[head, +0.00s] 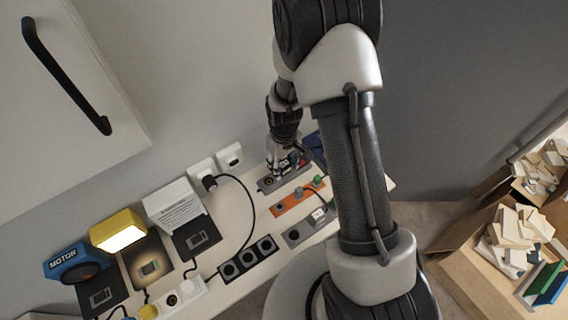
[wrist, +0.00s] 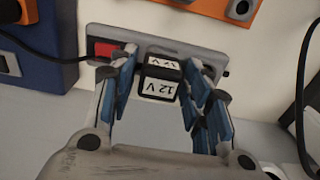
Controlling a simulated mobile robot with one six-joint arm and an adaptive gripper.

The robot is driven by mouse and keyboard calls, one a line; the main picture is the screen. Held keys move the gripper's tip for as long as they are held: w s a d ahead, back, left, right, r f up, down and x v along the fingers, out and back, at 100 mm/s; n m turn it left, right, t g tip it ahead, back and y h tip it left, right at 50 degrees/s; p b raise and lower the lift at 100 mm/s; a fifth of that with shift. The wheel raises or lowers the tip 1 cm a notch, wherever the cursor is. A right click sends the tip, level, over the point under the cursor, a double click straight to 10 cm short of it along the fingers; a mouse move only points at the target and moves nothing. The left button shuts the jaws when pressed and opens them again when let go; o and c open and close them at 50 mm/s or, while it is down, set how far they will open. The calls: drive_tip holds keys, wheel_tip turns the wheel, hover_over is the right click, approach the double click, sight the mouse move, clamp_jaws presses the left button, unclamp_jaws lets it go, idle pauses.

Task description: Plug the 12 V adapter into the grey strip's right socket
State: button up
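The 12 V adapter (wrist: 160,82) is a small black block with white "12 V" labels, upside down in the wrist view. My gripper (wrist: 160,80) has its blue-padded fingers on both sides of it, seemingly touching. In the head view my gripper (head: 275,166) reaches down at the grey strip (head: 263,187) near the wall. The strip (wrist: 215,58) lies just behind the adapter in the wrist view, with a red switch (wrist: 104,49) at its left end there. The adapter hides the sockets behind it; I cannot tell whether it is seated or apart.
An orange strip (head: 290,205) lies in front of the grey one. Another grey strip (head: 296,236) carries a white plug, and a black strip (head: 230,269) is left of it. A blue box (wrist: 45,40) stands close by. A black cable (head: 252,205) loops from the wall socket.

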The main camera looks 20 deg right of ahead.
drive_tip(key=shift+o, duration=0.8)
wheel_tip(320, 180, up, 12)
drive_tip(key=shift+r, duration=0.1)
wheel_tip(320, 180, up, 7)
hover_over(284, 163)
drive_tip(key=s, duration=0.2)
drive_tip(key=s+r+m+t, duration=0.2)
drive_tip(key=s+r, duration=0.5)
drive_tip(key=r, duration=0.1)
drive_tip(key=s+r+m+t, duration=0.1)
drive_tip(key=s+r, duration=0.5)
drive_tip(key=s, duration=0.6)
drive_tip(key=shift+s+m+t, duration=0.3)
drive_tip(key=shift+t, duration=0.5)
